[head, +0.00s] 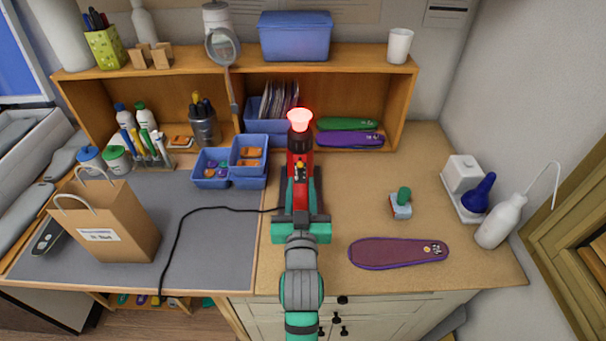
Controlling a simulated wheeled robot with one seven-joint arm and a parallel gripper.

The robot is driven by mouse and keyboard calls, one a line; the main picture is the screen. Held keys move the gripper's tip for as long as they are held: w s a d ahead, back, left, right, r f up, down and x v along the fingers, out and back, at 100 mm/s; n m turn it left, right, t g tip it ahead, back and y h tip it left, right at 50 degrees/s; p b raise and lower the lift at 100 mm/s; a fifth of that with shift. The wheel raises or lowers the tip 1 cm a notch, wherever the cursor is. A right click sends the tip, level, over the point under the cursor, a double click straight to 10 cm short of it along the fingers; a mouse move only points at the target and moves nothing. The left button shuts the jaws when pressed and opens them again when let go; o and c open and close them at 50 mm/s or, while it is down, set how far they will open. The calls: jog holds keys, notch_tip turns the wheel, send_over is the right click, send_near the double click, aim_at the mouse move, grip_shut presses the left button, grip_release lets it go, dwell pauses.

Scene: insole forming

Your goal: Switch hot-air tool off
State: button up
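The hot-air tool (300,163) has a red body, a dark collar and a nozzle end (300,119) that glows bright red. It points away from me at the middle of the bench, and a black cord runs from near its rear to the left. A small yellow-and-dark part shows on top of its body; its switch position is too small to read. My gripper (301,200) is over the rear of the tool, seen from behind. The gripper and my wrist hide the tool's rear, and I cannot tell whether the fingers touch it.
Blue bins (249,153) stand close on the left, and a paper bag (108,222) is farther left. A purple insole (398,252) and a small green-handled block (401,204) lie on the right. The shelf (378,83) is behind.

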jog(key=shift+s, duration=1.9)
jog(key=s+f, duration=0.1)
jog(key=f, duration=0.1)
jog(key=s+f, duration=0.4)
jog(key=shift+s+a, duration=0.2)
jog(key=shift+a, duration=0.15)
jog(key=shift+y, duration=0.3)
jog(key=s+f, duration=0.1)
jog(key=s, duration=0.1)
jog(key=s+f, duration=0.1)
jog(key=s, duration=0.1)
jog(key=s+f, duration=0.2)
jog(key=shift+s+a, duration=0.2)
jog(key=shift+s, duration=0.05)
jog(key=s+f+g, duration=0.1)
jog(key=s+f, duration=0.3)
jog(key=s, duration=0.9)
jog(key=s+d+f+g, duration=0.1)
jog(key=s+f, duration=0.3)
jog(key=s, duration=0.8)
jog(key=shift+s+g, duration=0.3)
jog(key=shift+s, duration=0.1)
